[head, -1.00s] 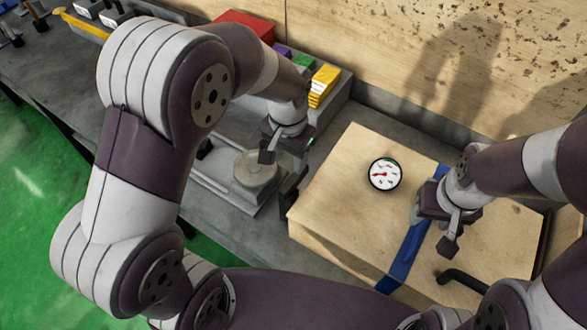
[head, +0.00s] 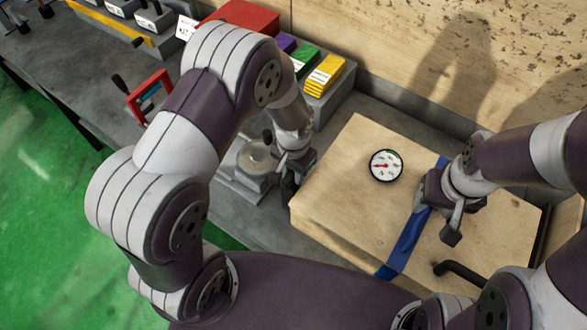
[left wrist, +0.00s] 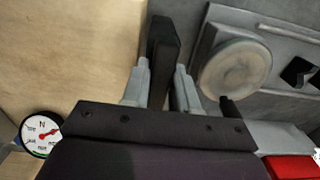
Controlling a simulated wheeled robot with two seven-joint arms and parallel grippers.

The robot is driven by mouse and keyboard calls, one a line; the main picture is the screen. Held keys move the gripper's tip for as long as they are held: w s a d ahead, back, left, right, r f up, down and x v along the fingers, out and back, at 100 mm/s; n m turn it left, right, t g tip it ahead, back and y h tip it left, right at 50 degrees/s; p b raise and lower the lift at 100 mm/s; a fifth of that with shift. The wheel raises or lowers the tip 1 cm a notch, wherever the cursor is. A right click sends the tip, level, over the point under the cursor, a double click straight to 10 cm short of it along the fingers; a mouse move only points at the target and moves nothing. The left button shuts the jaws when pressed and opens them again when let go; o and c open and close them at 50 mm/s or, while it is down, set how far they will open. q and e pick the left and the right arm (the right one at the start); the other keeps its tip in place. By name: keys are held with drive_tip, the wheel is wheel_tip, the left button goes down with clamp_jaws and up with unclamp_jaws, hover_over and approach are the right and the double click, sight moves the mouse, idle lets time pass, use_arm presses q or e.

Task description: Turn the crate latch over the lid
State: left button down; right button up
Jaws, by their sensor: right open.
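The wooden crate (head: 330,205) has a flat pale lid (head: 350,145) and a blue strap (head: 405,245) across it. My left gripper (head: 290,182) is low beside the crate's left edge. In the left wrist view, a black upright bar (left wrist: 163,45), which looks like the latch, stands between the grey fingers of my left gripper (left wrist: 160,85), beside the lid edge. Whether the fingers press on it cannot be told. In the head view the gripper hides most of it. My right gripper (head: 445,220) is open over the lid near the strap, with nothing seen in it.
A round dial gauge (head: 386,165) lies on the lid. A bent black rod (head: 462,272) is at the crate's near right. A grey fixture with a round disc (head: 255,160) stands left of my left gripper. Coloured blocks (head: 322,75) stand behind, near the wooden wall.

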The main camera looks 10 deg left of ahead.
idle(0.3)
use_arm(q)
drive_tip(key=m, duration=0.6)
drive_tip(key=shift+s+d+r+p, duration=0.1)
drive_tip(key=shift+d+p, duration=0.1)
drive_tip(key=shift+p, duration=0.1)
drive_tip(key=m, duration=0.3)
drive_tip(key=shift+s+d, duration=0.1)
drive_tip(key=shift+s, duration=0.05)
drive_tip(key=shift+s+m, duration=0.1)
drive_tip(key=shift+m, duration=1.7)
drive_tip(key=shift+p, duration=0.3)
drive_tip(key=c, duration=1.2)
unclamp_jaws()
drive_tip(key=shift+o, duration=1.2)
drive_tip(key=shift+s, duration=0.1)
